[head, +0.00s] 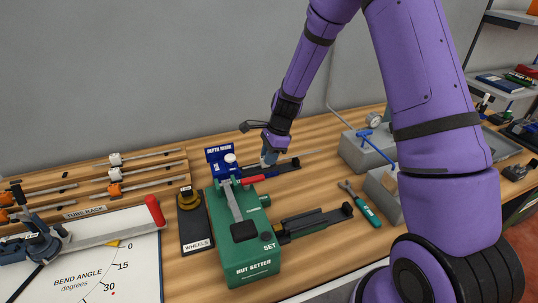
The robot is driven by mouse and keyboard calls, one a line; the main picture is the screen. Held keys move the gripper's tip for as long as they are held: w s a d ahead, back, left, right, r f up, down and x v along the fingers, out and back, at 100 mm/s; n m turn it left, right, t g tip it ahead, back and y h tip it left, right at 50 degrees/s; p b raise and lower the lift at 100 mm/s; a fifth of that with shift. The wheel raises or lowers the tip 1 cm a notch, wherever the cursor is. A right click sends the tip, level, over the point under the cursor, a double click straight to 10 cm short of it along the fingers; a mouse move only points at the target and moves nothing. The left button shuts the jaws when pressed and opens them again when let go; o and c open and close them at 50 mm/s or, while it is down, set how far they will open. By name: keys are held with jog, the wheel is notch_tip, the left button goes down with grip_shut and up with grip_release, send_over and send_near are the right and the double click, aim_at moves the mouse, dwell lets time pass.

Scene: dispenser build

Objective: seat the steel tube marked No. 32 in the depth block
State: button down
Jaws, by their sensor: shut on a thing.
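The depth block (219,157) is blue, with a white-lettered sign reading DEPTH MARK and a pale round knob on it. It stands behind the green nut setter. My gripper (268,158) points down just right of the depth block, close above a black rail. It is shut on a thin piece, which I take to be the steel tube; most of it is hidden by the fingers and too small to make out. The No. 32 mark cannot be read. I cannot tell whether the tube's end touches the block or is inside it.
The green nut setter (247,262) with a red-handled lever stands in front. The tube rack (140,196) holds several tubes at left, beside the bend angle board (120,230).

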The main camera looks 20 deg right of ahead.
aim_at(251, 166)
jog(key=shift+f, duration=0.2)
jog(key=shift+a, duration=2.55)
jog(key=c, duration=0.6)
grip_release()
jog(key=shift+r, duration=0.15)
jog(key=shift+r, duration=3.35)
